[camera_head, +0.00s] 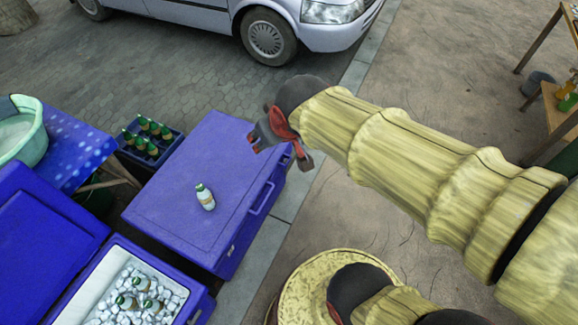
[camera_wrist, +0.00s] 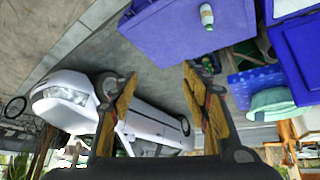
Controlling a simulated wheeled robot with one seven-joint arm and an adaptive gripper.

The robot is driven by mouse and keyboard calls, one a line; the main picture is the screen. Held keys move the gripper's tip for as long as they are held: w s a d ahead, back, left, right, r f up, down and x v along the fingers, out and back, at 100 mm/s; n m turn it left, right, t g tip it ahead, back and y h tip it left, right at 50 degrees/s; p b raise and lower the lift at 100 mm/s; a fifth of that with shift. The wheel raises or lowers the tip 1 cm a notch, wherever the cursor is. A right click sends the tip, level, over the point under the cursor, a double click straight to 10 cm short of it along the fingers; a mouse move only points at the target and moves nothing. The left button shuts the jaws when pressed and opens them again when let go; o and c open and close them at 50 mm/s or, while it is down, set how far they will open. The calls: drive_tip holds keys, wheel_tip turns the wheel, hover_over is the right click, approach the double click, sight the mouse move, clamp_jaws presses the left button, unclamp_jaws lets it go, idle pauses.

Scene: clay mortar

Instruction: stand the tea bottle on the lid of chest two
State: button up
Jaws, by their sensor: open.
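A pale bottle with a green cap and a tan label, which looks like the tea bottle (camera_head: 205,198), stands upright on the closed lid of a blue chest (camera_head: 165,205). In the wrist view the bottle (camera_wrist: 207,16) shows near the top, on the chest lid (camera_wrist: 165,35). My gripper (camera_head: 278,140) is open and empty, past the lid's far right corner and apart from the bottle. Its two fingers show spread in the wrist view (camera_wrist: 158,90), with nothing between them. I see no number on the chest.
An open blue chest (camera_head: 200,300) holds ice and several bottles at the lower left. A blue crate of green bottles (camera_head: 178,142) stands behind the closed chest. A table with a green basin (camera_head: 40,130) is at the left. A silver car (camera_head: 200,12) is parked at the back.

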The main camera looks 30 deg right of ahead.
drive_tip(key=s+a+r+g, duration=0.1)
drive_tip(key=s, duration=1)
drive_tip(key=shift+a+r+m+y, duration=0.25)
drive_tip(key=shift+r+m+y, duration=0.05)
